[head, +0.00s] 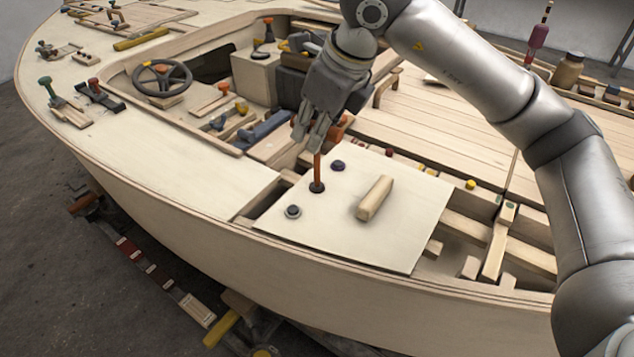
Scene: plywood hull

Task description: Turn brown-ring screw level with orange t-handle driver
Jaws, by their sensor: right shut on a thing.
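My right gripper (315,132) comes in from the upper right and is shut on the orange T-handle driver (317,168). The driver's handle is mostly hidden by the fingers, with an orange end showing at their right. Its orange shaft points down, close to upright, and its tip meets a dark round screw (317,188) in the pale plywood panel (410,235). The screw's ring colour is hard to make out, and I cannot tell how level it sits. My left gripper is not in view.
On the same panel are a pale-ringed screw (293,212), a purple-dark knob (338,166) and a wooden block handle (375,198). A steering wheel (162,78) and loose tools lie to the left. Open framing (490,240) shows right of the panel.

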